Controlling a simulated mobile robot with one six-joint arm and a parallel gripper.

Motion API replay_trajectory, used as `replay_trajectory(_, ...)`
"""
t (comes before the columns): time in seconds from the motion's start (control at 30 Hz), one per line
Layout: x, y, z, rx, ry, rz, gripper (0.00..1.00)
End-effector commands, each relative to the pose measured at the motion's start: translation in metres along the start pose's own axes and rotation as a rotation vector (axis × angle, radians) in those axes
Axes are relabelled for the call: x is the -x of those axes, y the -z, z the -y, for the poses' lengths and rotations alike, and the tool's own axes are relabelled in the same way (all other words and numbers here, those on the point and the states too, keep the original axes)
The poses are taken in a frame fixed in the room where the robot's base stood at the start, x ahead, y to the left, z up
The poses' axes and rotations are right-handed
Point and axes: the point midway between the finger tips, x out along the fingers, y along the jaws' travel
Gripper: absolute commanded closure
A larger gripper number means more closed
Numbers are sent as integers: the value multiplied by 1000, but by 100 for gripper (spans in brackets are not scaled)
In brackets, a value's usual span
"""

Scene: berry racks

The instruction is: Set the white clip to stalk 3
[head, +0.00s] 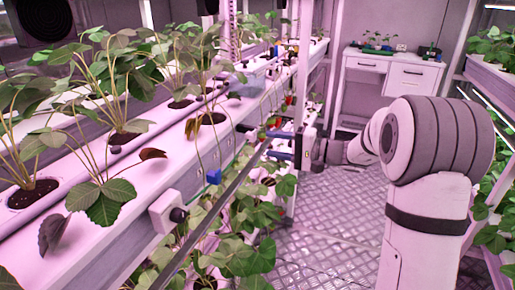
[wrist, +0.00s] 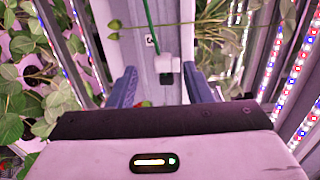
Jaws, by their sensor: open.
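My gripper (head: 268,145) is open at the side of the long white rack, its two blue fingers pointing left at the rack edge. In the wrist view my gripper (wrist: 162,88) has a small white block (wrist: 162,64) with a dark part below it between and just beyond the fingers. A green stalk (wrist: 149,28) runs down to this block. I cannot tell whether the block is the white clip or a fixture on the rack. I cannot read any stalk number.
A white box with a black knob (head: 163,212) and a blue clip (head: 213,177) sit along the rack edge (head: 110,225). Leafy plants stand in the rack and hang below it. A white cabinet (head: 392,75) stands at the back. The metal floor (head: 335,205) is clear.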

Motion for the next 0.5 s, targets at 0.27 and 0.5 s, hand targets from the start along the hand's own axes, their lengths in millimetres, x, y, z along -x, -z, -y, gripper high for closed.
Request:
replay_trajectory(0.27, -21, 14, 0, 7, 52, -26, 55)
replay_trajectory(0.5, -59, 15, 1, 6, 49, -26, 55)
